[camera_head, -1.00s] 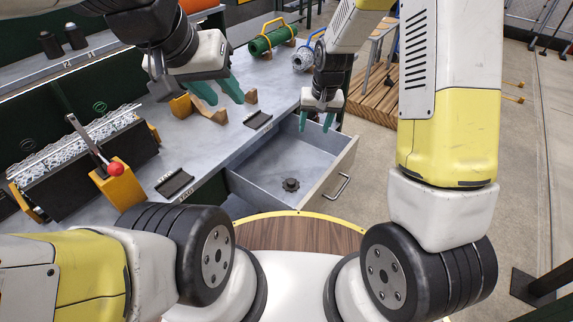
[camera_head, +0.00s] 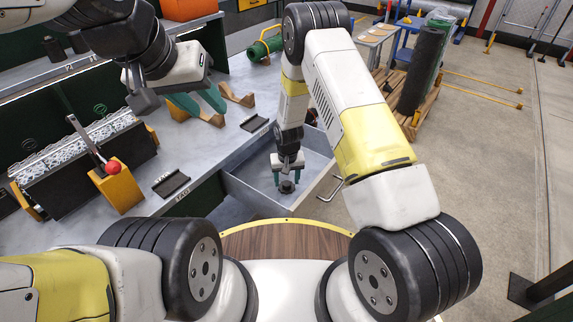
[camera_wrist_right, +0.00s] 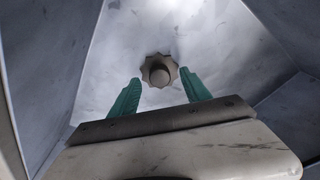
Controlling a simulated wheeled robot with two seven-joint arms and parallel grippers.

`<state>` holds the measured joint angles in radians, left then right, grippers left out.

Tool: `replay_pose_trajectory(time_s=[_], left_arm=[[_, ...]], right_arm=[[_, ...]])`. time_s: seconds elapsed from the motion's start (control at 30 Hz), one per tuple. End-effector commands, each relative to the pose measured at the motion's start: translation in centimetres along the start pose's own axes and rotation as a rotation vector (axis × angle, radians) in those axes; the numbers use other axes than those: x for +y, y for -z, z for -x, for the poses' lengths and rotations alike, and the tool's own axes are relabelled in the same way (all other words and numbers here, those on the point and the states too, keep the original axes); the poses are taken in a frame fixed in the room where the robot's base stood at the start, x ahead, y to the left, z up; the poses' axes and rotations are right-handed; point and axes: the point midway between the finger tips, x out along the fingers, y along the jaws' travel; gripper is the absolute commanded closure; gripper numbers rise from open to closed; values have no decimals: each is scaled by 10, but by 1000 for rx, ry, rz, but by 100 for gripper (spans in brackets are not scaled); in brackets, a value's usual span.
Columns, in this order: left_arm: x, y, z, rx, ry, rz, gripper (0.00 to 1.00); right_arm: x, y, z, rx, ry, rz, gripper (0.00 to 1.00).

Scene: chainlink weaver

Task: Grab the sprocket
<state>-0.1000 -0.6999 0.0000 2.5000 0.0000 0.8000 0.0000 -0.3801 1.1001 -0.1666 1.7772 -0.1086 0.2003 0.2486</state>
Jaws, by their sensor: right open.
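The sprocket (camera_head: 287,187) is a small dark toothed disc with a round hub, lying on the floor of the open grey drawer (camera_head: 238,194). In the right wrist view the sprocket (camera_wrist_right: 159,71) sits just beyond and between the green fingertips. My right gripper (camera_head: 287,178) is open and reaches down into the drawer right above the sprocket; it also shows in the right wrist view (camera_wrist_right: 160,92). I cannot tell whether the fingers touch it. My left gripper (camera_head: 200,106) has its green fingers apart over the workbench and holds nothing visible.
The drawer walls stand close around my right gripper, with a handle (camera_head: 330,188) at its front. On the bench (camera_head: 215,145) are a yellow lever block with a red knob (camera_head: 114,167), wooden cradles (camera_head: 235,97) and a green roll (camera_head: 262,50).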

Motion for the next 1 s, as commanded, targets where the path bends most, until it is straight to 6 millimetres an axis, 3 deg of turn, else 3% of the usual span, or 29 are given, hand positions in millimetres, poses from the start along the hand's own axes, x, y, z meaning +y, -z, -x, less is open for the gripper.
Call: replay_pose_trajectory(time_s=[0.13, 0.37, 0.63, 1.0], left_arm=[[0, 0, 0, 0, 0, 0, 64], [0, 0, 0, 0, 0, 0, 64], [0, 0, 0, 0, 0, 0, 64], [0, 0, 0, 0, 0, 0, 64]], right_arm=[[0, 0, -14, 1, 0, 0, 44], [0, 0, -14, 1, 0, 0, 44], [0, 0, -14, 1, 0, 0, 97], [0, 1, -13, 3, 0, 0, 100]])
